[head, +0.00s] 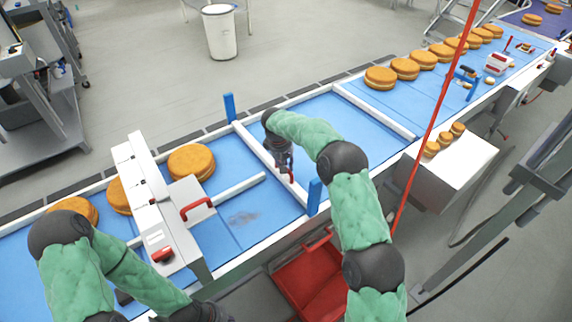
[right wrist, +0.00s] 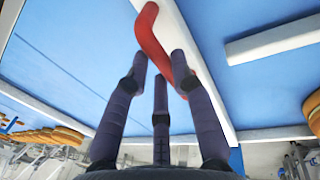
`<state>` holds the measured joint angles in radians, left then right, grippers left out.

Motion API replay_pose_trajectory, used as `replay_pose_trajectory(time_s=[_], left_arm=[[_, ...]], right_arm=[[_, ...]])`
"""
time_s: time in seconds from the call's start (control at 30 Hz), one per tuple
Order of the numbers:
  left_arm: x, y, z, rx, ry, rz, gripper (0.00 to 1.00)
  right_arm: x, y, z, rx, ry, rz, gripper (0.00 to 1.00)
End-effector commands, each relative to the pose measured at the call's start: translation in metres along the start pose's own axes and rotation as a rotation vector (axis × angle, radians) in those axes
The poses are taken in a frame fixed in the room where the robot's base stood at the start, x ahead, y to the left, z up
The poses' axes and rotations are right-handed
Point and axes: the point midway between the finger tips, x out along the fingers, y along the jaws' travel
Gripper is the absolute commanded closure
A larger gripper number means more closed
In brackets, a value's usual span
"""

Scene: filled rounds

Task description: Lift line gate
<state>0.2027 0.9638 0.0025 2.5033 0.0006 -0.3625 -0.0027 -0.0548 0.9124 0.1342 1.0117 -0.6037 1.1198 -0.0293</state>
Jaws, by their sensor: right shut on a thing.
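The line gate is a white bar (head: 254,146) lying across the blue conveyor belt between two blue posts (head: 230,106), (head: 314,196). It carries a red handle (head: 291,178). My right gripper (head: 286,168) reaches over the belt and is shut on the handle. The right wrist view shows the red handle (right wrist: 152,38) running between the dark fingers (right wrist: 163,72), beside the white bar (right wrist: 205,75). Whether the bar touches the belt is hard to tell. My left gripper (head: 205,312) is at the bottom edge, mostly cut off, and its fingers cannot be made out.
Round filled cakes (head: 192,161) sit left of the gate, near a white machine (head: 150,205) spanning the belt. Several more cakes (head: 405,68) line the belt's far right. A red bin (head: 312,278) stands below the front edge. A red pole (head: 432,120) crosses the view.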

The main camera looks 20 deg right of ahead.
Motion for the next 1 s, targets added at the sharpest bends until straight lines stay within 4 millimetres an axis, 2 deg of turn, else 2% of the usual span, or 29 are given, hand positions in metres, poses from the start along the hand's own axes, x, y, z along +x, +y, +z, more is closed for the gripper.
replay_pose_trajectory(time_s=[0.4, 0.53, 0.67, 0.97, 1.0], left_arm=[[-0.042, 0.015, 0.002, 0.0, 0.0, 0.0, 1.0], [-0.054, 0.019, 0.002, 0.0, 0.0, 0.0, 1.0], [-0.058, 0.021, 0.002, 0.0, 0.0, 0.0, 1.0], [-0.056, 0.02, 0.002, 0.0, 0.0, 0.0, 1.0], [-0.056, 0.02, 0.002, 0.0, 0.0, 0.0, 1.0]], right_arm=[[-0.082, 0.017, -0.002, 0.003, 0.009, 0.003, 1.0], [-0.104, 0.021, -0.002, 0.003, 0.008, 0.002, 1.0], [-0.112, 0.023, -0.002, 0.003, 0.007, 0.002, 1.0], [-0.109, 0.022, -0.001, 0.002, 0.006, 0.002, 1.0], [-0.109, 0.022, -0.001, 0.002, 0.006, 0.002, 0.64]])
